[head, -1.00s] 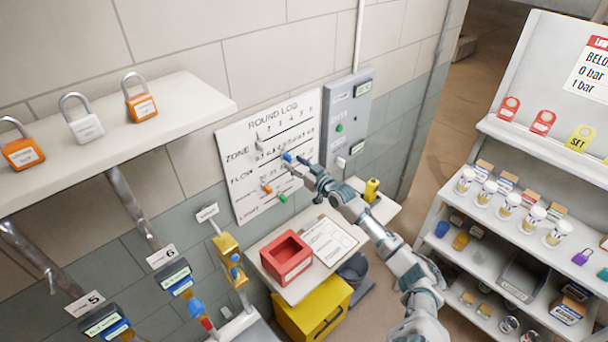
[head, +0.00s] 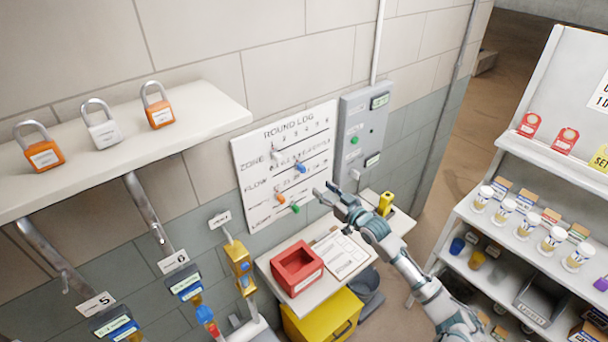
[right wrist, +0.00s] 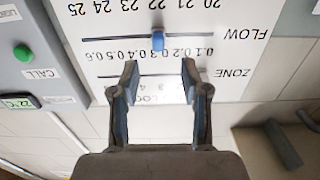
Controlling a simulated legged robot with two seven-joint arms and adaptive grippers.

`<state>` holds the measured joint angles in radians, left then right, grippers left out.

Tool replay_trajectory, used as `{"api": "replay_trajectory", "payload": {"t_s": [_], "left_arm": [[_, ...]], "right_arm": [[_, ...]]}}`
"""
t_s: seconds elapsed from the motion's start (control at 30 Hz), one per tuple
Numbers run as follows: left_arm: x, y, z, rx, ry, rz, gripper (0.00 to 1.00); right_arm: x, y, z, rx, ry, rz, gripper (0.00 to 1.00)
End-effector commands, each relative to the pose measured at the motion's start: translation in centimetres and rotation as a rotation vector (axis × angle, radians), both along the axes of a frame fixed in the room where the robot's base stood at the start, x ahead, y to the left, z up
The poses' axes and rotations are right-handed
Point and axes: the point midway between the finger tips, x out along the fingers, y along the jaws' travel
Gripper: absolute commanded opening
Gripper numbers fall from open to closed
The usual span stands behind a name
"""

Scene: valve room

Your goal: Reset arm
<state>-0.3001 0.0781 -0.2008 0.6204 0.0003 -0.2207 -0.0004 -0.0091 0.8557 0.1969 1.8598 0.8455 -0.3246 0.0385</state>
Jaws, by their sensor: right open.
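My right gripper (head: 328,192) is open and empty in front of the wall, just right of the lower part of the round log board (head: 247,165). In the right wrist view its two fingers (right wrist: 158,82) stand apart, with the board behind them upside down. A blue peg (head: 301,168) sits on the board's flow row. It also shows in the right wrist view (right wrist: 158,41), beyond the fingertips and apart from them. An orange peg (head: 280,198) and a green peg (head: 295,209) sit lower on the board. My left gripper is not in view.
A grey call panel (head: 375,125) is right of the board. Below are a small shelf (head: 402,222), a red box (head: 297,268), a clipboard (head: 341,254) and a yellow bin (head: 325,318). Padlocks stand on the upper-left shelf (head: 200,105). A stocked rack (head: 480,225) stands right.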

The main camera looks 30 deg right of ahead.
Motion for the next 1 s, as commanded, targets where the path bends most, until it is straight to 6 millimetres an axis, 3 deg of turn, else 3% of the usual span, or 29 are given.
{"api": "replay_trajectory", "payload": {"t_s": [0.17, 0.27, 0.37, 0.47, 0.6, 0.7, 0.8, 1.0], "left_arm": [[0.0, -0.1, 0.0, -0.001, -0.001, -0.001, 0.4], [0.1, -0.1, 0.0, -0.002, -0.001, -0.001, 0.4], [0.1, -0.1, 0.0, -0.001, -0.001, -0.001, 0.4], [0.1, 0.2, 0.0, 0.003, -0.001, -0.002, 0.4], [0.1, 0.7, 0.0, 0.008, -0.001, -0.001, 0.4], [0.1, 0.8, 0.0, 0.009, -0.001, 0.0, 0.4], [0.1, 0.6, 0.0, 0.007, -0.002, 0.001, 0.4], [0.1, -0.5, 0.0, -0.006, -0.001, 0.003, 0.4]], "right_arm": [[0.0, 0.8, 0.5, -0.006, -0.003, 0.001, 0.46], [-0.1, 1.4, -0.2, -0.008, 0.013, 0.005, 0.46], [-0.8, 3.0, -3.4, -0.017, 0.085, 0.021, 0.46], [-2.6, 6.1, -9.1, -0.038, 0.219, 0.051, 0.46], [-7.6, 12.1, -17.9, -0.085, 0.463, 0.098, 0.46], [-12.4, 16.1, -22.7, -0.12, 0.632, 0.119, 0.46], [-16.7, 19.2, -25.6, -0.147, 0.77, 0.125, 0.46], [-23.8, 23.3, -28.1, -0.175, 0.973, 0.115, 0.46]]}}
